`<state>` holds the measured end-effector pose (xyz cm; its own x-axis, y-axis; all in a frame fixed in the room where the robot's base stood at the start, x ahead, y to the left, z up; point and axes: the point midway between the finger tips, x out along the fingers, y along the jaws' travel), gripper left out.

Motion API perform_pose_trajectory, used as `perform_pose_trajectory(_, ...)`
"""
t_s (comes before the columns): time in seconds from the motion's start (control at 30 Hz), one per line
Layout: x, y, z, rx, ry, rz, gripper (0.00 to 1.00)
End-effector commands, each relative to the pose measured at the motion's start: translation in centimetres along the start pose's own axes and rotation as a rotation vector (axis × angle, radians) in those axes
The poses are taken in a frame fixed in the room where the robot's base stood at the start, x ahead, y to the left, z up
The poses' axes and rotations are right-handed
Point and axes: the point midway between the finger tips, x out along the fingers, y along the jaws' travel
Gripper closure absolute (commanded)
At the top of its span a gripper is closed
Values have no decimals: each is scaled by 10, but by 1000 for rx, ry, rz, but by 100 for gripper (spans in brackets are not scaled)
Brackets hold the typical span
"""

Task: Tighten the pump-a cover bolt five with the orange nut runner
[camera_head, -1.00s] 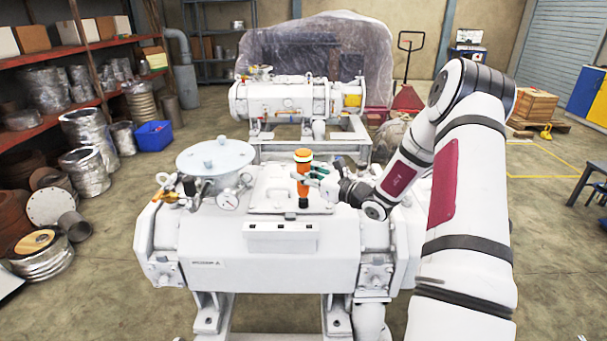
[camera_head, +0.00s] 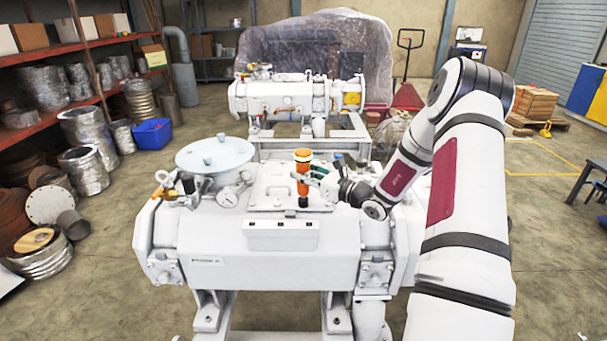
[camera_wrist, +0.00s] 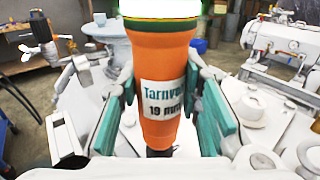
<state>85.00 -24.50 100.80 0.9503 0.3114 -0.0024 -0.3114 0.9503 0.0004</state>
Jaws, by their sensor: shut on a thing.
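The orange nut runner (camera_head: 303,172) stands upright over the square cover plate (camera_head: 272,190) on top of the near white pump (camera_head: 260,262). My gripper (camera_head: 312,178) is shut on it from the right. In the wrist view the nut runner (camera_wrist: 160,75) sits between the two green finger pads of my gripper (camera_wrist: 165,110), and its label reads "19 mm". Its dark lower end is over the cover's near right part. The bolt under it is hidden, so I cannot tell whether the socket is seated on it.
A round flanged lid (camera_head: 214,155) and a pressure gauge (camera_head: 228,197) stand left of the cover. A second white pump (camera_head: 296,98) is behind. Red shelving (camera_head: 80,50) lines the left wall. The floor to the right is mostly open.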

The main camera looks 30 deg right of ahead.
Motion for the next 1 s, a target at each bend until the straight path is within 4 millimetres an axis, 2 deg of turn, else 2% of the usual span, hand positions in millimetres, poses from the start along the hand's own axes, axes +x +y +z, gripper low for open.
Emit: perform_pose_trajectory(1.0, 0, 0, -4, 0, -1, 0, 100)
